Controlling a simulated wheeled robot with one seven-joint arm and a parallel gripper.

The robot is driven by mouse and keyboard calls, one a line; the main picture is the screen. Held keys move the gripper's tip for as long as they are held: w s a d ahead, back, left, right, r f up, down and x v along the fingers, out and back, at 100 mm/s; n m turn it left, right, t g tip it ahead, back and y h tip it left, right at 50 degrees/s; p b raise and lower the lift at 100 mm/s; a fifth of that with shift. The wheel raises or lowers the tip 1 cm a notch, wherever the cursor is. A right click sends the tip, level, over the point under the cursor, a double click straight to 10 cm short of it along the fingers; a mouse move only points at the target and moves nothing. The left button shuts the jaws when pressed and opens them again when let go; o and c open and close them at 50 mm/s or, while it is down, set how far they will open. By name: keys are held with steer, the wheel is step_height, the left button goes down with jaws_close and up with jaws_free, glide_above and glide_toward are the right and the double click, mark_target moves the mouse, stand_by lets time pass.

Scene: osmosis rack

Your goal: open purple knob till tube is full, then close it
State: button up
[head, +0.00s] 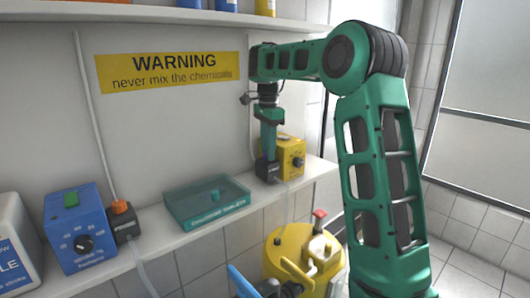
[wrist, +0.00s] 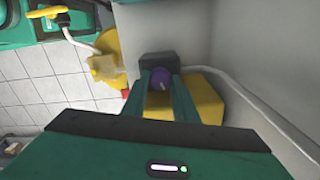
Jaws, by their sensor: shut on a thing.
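The purple knob (wrist: 159,78) shows in the wrist view between my two green fingers, on top of a black valve block (wrist: 158,60). My gripper (wrist: 160,88) is shut on the knob. In the head view my gripper (head: 267,150) points straight down onto the black valve block (head: 267,171) at the right end of the shelf and hides the knob. A pale tube (head: 286,190) hangs from near the block over the shelf edge. A pale tube (wrist: 255,100) also runs along the wall in the wrist view. I cannot tell how full the tube is, nor the knob's turn.
A yellow dosing box (head: 290,158) stands right beside the valve block. A teal tray (head: 207,201), a black valve with an orange knob (head: 122,221) and a blue dosing box (head: 80,228) stand further left on the shelf (head: 165,238). A yellow drum (head: 285,245) stands below.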

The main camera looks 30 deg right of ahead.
steer(key=shift+w+a+r+m, duration=0.1)
steer(key=shift+r+m, duration=0.05)
steer(key=shift+m, duration=0.95)
steer(key=o, duration=0.8)
steer(key=shift+w, duration=0.1)
steer(key=shift+r, duration=0.1)
steer(key=shift+r, duration=3.6)
